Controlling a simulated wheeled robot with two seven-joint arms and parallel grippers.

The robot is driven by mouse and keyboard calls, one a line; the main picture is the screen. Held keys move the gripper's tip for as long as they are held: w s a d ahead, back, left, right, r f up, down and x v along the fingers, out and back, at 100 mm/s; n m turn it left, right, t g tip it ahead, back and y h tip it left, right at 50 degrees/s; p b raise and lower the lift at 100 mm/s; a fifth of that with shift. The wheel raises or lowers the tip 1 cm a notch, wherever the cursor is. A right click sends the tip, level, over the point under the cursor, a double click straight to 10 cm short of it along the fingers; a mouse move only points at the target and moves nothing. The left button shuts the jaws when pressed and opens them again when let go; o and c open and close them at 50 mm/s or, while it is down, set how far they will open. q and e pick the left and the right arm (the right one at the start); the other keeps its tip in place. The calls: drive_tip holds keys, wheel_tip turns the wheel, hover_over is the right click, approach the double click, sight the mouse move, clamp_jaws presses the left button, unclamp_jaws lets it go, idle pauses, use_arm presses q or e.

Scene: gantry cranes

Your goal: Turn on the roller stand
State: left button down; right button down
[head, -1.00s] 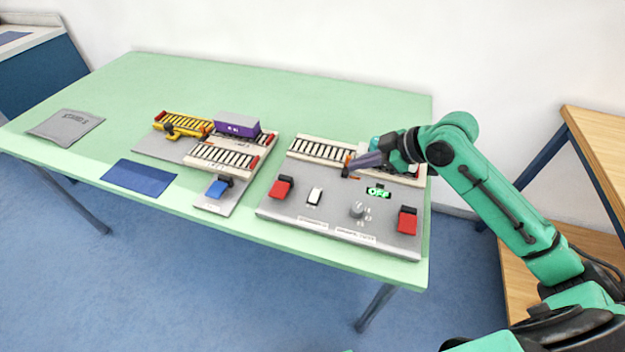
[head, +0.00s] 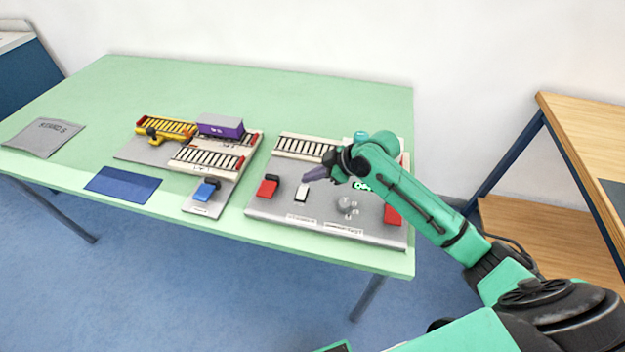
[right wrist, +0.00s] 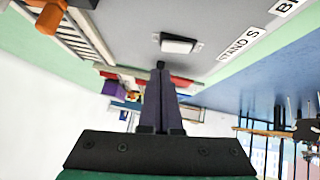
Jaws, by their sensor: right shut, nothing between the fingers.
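The roller stand's grey control board (head: 275,212) lies on the green table at the right. On it is a white rocker switch (head: 301,193), which also shows in the right wrist view (right wrist: 179,43) near a label reading "STAND S" (right wrist: 241,42), partly cut off. My right gripper (head: 306,178) is shut and empty. Its tips are just behind the switch in the head view; whether they touch it I cannot tell. A green lit display (head: 361,185) is partly hidden by my right arm. The roller track (head: 305,146) is at the board's back. My left gripper is not in view.
The board also has a red switch (head: 268,187), a grey knob (head: 346,205) and another red switch (head: 393,215), partly behind my arm.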

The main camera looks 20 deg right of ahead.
sight(301, 190)
drive_tip(key=shift+w+d+f, duration=0.1)
drive_tip(key=shift+d+f, duration=0.05)
drive_tip(key=shift+f, duration=0.65)
drive_tip(key=shift+d+f, duration=0.1)
drive_tip(key=shift+f, duration=0.65)
drive_tip(key=shift+w+d+f+g, duration=0.1)
drive_tip(key=shift+w+f+g, duration=0.05)
drive_tip(key=shift+f+g, duration=0.15)
drive_tip(key=shift+f, duration=0.1)
drive_tip(key=shift+s+a+r+p, duration=0.2)
drive_tip(key=shift+s+p, duration=0.15)
drive_tip(key=shift+p, duration=0.25)
drive_tip(key=shift+s+a+r+p, duration=0.15)
drive_tip(key=shift+s+a+p, duration=0.1)
drive_tip(key=shift+s+p, duration=0.1)
